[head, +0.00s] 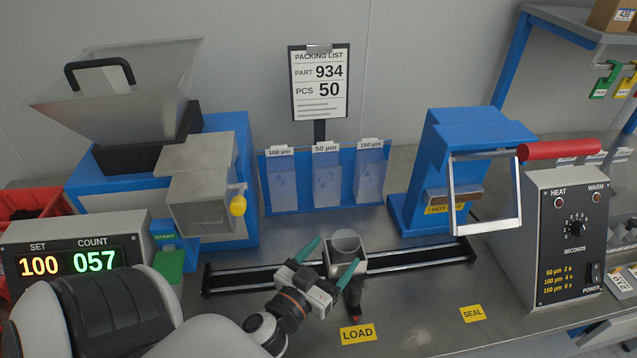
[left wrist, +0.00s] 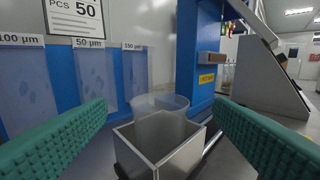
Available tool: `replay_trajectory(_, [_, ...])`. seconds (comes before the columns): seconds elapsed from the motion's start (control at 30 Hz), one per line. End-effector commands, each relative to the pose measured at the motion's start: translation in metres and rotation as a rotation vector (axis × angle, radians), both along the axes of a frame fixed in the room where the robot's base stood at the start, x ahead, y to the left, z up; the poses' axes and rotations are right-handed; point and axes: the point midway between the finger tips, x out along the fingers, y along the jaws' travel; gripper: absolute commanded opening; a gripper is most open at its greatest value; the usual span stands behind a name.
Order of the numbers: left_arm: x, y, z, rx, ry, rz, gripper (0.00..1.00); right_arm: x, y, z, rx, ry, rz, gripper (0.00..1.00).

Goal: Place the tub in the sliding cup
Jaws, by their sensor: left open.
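The tub (head: 346,241) is a small translucent grey round container. It stands upright in the square metal sliding cup (head: 347,266); in the left wrist view the tub (left wrist: 160,125) rises above the walls of the cup (left wrist: 158,162), and its base is hidden. The cup sits on the dark rail (head: 410,260) near the LOAD label (head: 358,334). My left gripper (head: 328,261) is open, its green fingers apart on either side of the tub. In the left wrist view clear gaps show between the fingers (left wrist: 163,110) and the tub. My right gripper is not in view.
A blue pouch rack (head: 323,208) stands behind the rail. The hopper feeder (head: 165,190) and counter (head: 80,255) reading 057 are left. A blue sealer (head: 455,150) with a red-handled bar and a timer box (head: 560,240) are right.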

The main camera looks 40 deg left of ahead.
Motion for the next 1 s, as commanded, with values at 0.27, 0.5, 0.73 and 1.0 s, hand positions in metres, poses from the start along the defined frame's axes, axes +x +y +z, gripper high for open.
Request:
replay_trajectory(0.27, [-0.04,-0.004,-0.001,-0.002,0.0,0.001,0.76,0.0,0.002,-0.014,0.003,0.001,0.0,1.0])
replay_trajectory(0.5, [-0.045,-0.004,0.001,0.0,-0.001,0.001,0.76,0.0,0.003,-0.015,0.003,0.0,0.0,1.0])
replay_trajectory(0.73, [-0.044,-0.004,0.001,0.0,-0.001,0.001,0.76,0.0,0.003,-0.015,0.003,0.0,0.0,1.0])
replay_trajectory(1.0, [-0.044,-0.004,0.007,0.0,-0.001,0.001,0.76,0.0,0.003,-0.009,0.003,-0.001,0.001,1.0])
